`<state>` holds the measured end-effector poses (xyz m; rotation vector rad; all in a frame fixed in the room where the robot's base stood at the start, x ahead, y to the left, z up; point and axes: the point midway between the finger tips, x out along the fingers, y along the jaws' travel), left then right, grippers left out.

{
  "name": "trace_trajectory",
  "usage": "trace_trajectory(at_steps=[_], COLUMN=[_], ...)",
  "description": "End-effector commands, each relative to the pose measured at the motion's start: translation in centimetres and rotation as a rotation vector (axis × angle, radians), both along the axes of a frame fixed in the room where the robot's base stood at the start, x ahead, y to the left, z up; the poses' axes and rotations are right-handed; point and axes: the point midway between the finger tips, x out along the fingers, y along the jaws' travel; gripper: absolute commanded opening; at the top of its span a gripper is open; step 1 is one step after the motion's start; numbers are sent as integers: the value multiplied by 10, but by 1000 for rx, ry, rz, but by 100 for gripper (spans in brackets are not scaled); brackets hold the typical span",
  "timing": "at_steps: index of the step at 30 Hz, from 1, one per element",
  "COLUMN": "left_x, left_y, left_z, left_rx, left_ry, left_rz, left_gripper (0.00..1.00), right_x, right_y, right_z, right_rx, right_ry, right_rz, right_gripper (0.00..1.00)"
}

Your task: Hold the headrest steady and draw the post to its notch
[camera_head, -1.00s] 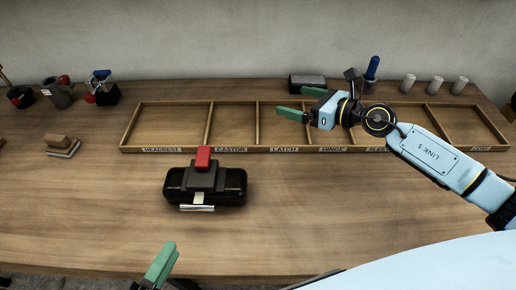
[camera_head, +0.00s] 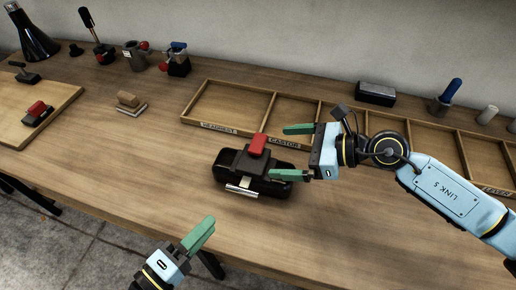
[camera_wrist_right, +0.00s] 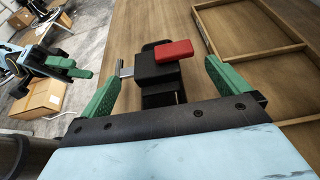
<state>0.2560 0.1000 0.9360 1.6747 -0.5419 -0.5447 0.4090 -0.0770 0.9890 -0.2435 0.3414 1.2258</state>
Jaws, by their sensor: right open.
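The black headrest (camera_head: 225,165) lies on the bench, with a black block and a red lever (camera_head: 257,144) on top. A bright metal post (camera_head: 242,190) sticks out at its front side. My right gripper (camera_head: 291,153) is open and empty at the headrest's right end; one finger overlaps that end in the head view, and contact cannot be told. In the right wrist view the headrest (camera_wrist_right: 160,88) shows ahead between the spread fingers. My left gripper (camera_head: 198,235) has its green fingers together, empty, in front of the bench edge, left of and nearer than the headrest.
A wooden compartment tray (camera_head: 228,128) with labels lies behind the headrest. A wood-topped block (camera_head: 130,101), clamp-like fixtures (camera_head: 178,60) and a board (camera_head: 60,100) with a small red-levered part are at left. The bench front between headrest and edge is clear.

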Motion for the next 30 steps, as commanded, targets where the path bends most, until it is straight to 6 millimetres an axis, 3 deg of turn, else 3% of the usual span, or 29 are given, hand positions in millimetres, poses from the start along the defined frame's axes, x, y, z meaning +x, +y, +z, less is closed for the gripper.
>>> trace_trajectory(at_steps=[6, 13, 26, 30], left_x=[0, 0, 0, 0], left_y=[0, 0, 0, 0], left_z=[0, 0, 0, 0], left_rx=[0, 0, 0, 0], left_ry=[0, 0, 0, 0], left_rz=[0, 0, 0, 0], left_gripper=[36, 36, 36, 36], right_x=[13, 23, 25, 25], right_y=[39, 65, 73, 73], right_z=[-16, -28, -32, -32], right_rx=[5, 2, 0, 0], right_ry=[1, -1, 0, 0], right_rz=[0, 0, -1, -1], right_gripper=[100, 100, 100, 83])
